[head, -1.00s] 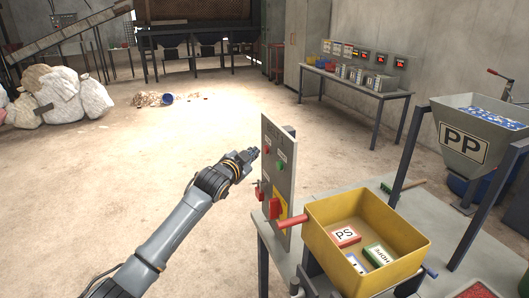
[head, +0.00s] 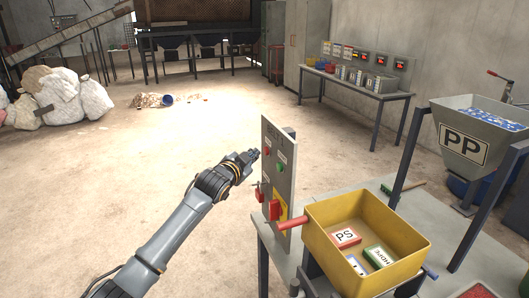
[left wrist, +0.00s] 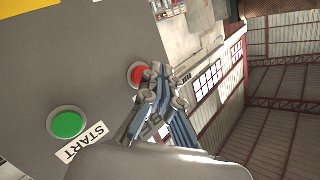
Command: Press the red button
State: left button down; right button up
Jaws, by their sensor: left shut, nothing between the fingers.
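The grey control panel (head: 284,205) stands upright at the front edge of the bench. The red button (head: 267,152) is on its upper part, left of the green button (head: 281,167). In the left wrist view the red button (left wrist: 138,75) is partly covered by my left gripper (left wrist: 160,72); the green button (left wrist: 67,123) with its START label is clear. In the head view my left gripper (head: 250,155) is shut and empty, its tips close to the panel's left edge near the red button. I cannot tell whether the tips touch the button. My right gripper is not in view.
A red switch handle (head: 274,210) sits lower on the panel. A yellow bin (head: 330,237) with labelled blocks stands just right of it on the bench. A PP hopper (head: 465,140) is at the right.

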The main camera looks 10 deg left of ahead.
pick_arm(q)
jog(key=shift+d, duration=0.1)
dwell(0.4)
jog(key=shift+w+d, duration=0.25)
dwell(0.3)
jog(key=shift+w+d, duration=0.25)
jog(key=shift+d, duration=0.15)
dwell(0.4)
dwell(0.3)
jog(key=shift+s+a+p, duration=0.55)
jog(key=shift+a+p, duration=0.15)
jog(key=shift+a, duration=0.05)
